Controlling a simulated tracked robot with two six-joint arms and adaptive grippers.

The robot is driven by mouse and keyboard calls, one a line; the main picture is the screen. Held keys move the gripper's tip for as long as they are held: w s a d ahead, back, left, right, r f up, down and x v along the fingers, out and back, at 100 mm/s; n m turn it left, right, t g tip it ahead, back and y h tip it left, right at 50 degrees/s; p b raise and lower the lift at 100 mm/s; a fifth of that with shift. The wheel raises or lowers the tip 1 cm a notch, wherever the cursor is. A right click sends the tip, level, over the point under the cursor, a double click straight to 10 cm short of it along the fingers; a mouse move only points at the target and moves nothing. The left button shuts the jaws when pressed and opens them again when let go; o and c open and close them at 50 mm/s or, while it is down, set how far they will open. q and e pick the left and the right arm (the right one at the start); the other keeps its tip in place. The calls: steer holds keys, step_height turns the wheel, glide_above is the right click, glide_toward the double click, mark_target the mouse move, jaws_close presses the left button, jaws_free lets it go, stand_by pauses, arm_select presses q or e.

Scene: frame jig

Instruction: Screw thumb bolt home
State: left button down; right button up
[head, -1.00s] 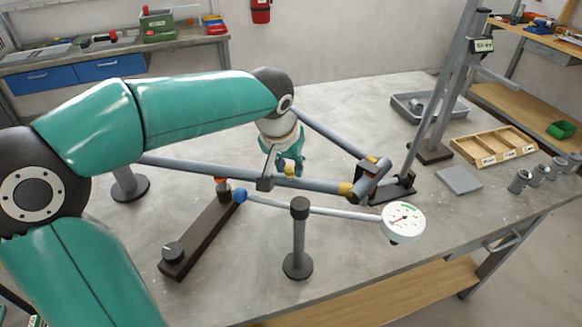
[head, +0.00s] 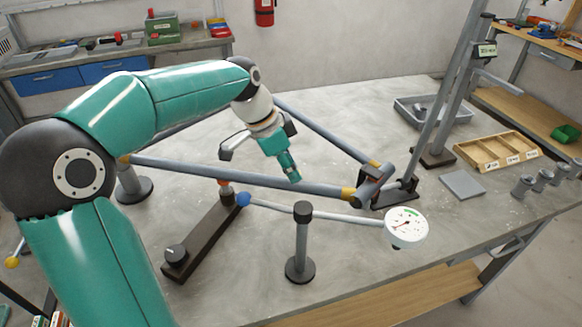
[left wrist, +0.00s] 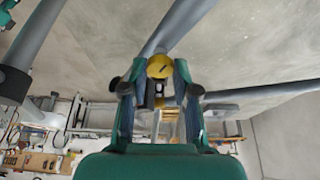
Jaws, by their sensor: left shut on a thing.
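My left gripper (head: 290,172) hangs above the table behind the long grey tube of the frame, pointing down and to the right. Its fingers are closed together. In the left wrist view, a round yellow piece (left wrist: 160,66), seemingly the thumb bolt's head, sits between the fingertips (left wrist: 158,82). In the head view the fingers hide what they hold. The bolt seems apart from the joint. My right gripper is not in view.
A dial gauge (head: 406,228) sits on a rod in front of the frame. A grey tray (head: 432,110), a wooden divided box (head: 497,150) and grey cylinders are at right. The table's back middle is clear.

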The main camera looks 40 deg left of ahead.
arm_select(q)
steer(key=m, duration=0.2)
steer(key=m+h, duration=0.1)
steer(key=shift+w+a+r+m+g+p, duration=0.15)
steer(key=shift+m+g+p, duration=0.2)
steer(key=shift+m+g, duration=0.05)
steer(key=m+p, duration=0.1)
steer(key=m, duration=0.1)
steer(key=m+g+h, duration=0.1)
steer(key=m, duration=0.2)
steer(key=shift+w+a+g+p, duration=0.1)
steer(key=shift+w+g+p, duration=0.05)
steer(key=shift+g+p, duration=0.2)
steer(key=c, duration=0.9)
jaws_free()
steer(key=shift+o, duration=0.2)
steer(key=v, duration=1.1)
steer(key=shift+a+r, duration=0.2)
steer(key=shift+r, duration=0.1)
